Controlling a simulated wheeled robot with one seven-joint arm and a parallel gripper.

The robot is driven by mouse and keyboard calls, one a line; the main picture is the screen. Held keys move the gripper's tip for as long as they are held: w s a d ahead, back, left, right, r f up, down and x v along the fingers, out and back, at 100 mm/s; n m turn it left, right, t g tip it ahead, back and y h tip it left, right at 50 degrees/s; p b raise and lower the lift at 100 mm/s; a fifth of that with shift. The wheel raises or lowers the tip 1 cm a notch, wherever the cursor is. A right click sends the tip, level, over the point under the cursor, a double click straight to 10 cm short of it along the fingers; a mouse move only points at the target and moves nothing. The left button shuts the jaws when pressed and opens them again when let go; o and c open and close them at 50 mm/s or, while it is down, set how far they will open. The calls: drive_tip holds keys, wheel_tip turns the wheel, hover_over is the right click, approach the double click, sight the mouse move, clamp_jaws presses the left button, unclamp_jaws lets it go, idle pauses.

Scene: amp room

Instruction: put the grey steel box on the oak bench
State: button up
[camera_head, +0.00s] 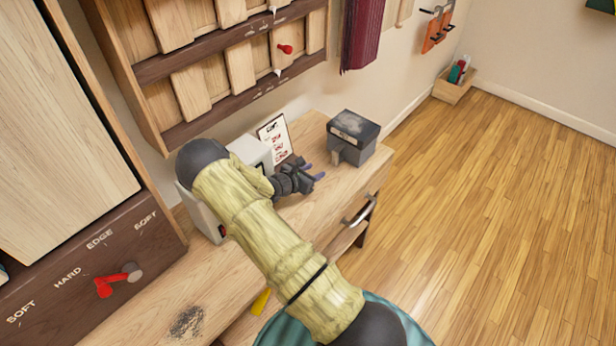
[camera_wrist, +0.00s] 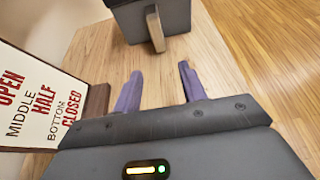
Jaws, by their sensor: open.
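The grey steel box (camera_head: 353,136) stands on the oak bench (camera_head: 240,262) near its far right end. It has a worn top and a light upright handle or tab on its front face. In the wrist view the box (camera_wrist: 178,17) shows at the top, beyond the fingertips, with the tab (camera_wrist: 155,32) facing me. My gripper (camera_head: 318,172) is open and empty, with its purple fingers (camera_wrist: 160,85) apart over the bench top (camera_wrist: 100,55). A gap lies between the fingertips and the box.
A printed sign (camera_head: 275,141) stands left of my gripper; it also shows in the wrist view (camera_wrist: 38,100). A pale device (camera_head: 203,213) is partly behind my arm. A wall rack (camera_head: 215,75) rises behind. A drawer handle (camera_head: 360,212) juts from the bench front. Wooden floor (camera_head: 490,210) is clear at right.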

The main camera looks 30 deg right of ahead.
drive_tip(key=s+a+r+m+g+y, duration=0.1)
drive_tip(key=s+a+r+m+y, duration=0.5)
drive_tip(key=s+a+r+m, duration=0.3)
drive_tip(key=s+a+r+m+g+y, duration=0.1)
drive_tip(key=s+a+r+m+y, duration=0.5)
drive_tip(key=s+a+r+m, duration=0.4)
drive_tip(key=s+r+m, duration=0.2)
drive_tip(key=s+m, duration=0.1)
drive_tip(key=s, duration=0.3)
drive_tip(key=shift+a, duration=0.2)
drive_tip(key=shift+w+r, duration=0.1)
